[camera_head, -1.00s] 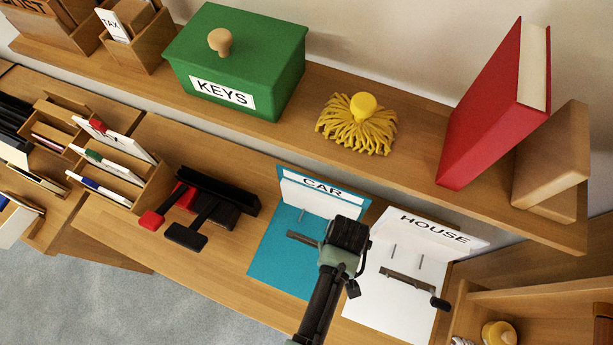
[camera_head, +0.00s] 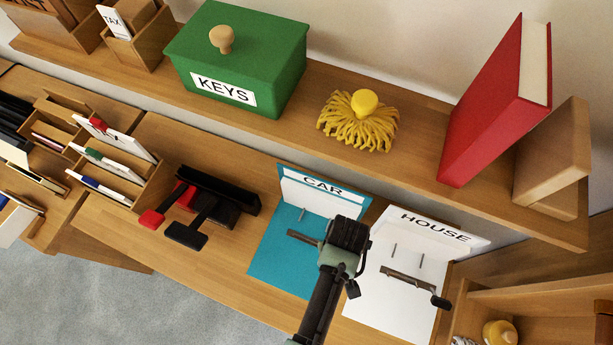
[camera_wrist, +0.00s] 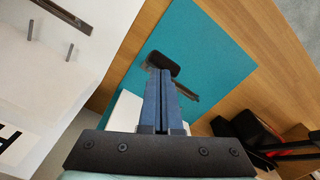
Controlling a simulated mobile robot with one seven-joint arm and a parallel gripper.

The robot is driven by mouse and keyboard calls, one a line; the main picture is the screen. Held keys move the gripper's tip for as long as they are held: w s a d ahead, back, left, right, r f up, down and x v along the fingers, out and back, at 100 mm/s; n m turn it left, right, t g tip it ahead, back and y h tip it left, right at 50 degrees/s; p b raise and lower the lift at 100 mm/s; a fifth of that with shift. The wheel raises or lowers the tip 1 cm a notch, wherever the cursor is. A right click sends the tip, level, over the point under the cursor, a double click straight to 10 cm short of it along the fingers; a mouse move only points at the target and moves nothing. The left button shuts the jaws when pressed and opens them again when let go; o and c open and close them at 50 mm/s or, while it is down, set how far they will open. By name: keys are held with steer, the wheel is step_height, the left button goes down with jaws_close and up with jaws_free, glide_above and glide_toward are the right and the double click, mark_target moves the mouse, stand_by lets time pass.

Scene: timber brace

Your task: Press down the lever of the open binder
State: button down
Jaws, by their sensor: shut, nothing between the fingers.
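The teal binder labelled CAR (camera_head: 280,261) lies open on the desk, with a metal bar and a thin post showing. The white binder labelled HOUSE (camera_head: 392,300) lies open to its right, with two upright posts and a metal bar with a black-tipped lever (camera_head: 440,302). My gripper (camera_wrist: 160,73) is shut and empty over the teal binder. In the wrist view its fingertips overlap the black tip of the teal binder's lever (camera_wrist: 162,62); I cannot tell whether they touch. In the head view my wrist hides the fingertips and that lever end.
Red and black hole punches (camera_head: 205,205) lie left of the teal binder. A shelf above holds a green KEYS box (camera_head: 235,65), a yellow mop-like duster (camera_head: 358,122) and a red book (camera_head: 490,110). A wooden cubby (camera_head: 540,300) stands at the right.

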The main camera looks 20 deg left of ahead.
steer(key=shift+w+f, duration=0.1)
steer(key=shift+f, duration=0.7)
steer(key=shift+w+f+b, duration=0.45)
steer(key=shift+w+f, duration=0.1)
steer(key=shift+w, duration=0.05)
steer(key=shift+f, duration=0.15)
steer(key=shift+s+f+b, duration=0.1)
steer(key=shift+s+b, duration=0.2)
steer(key=shift+s, duration=0.05)
steer(key=shift+w+f+b, duration=0.2)
steer(key=shift+f+b, duration=0.2)
steer(key=shift+f, duration=0.3)
steer(key=shift+s, duration=0.1)
steer(key=shift+r, duration=0.1)
steer(key=shift+s, duration=0.1)
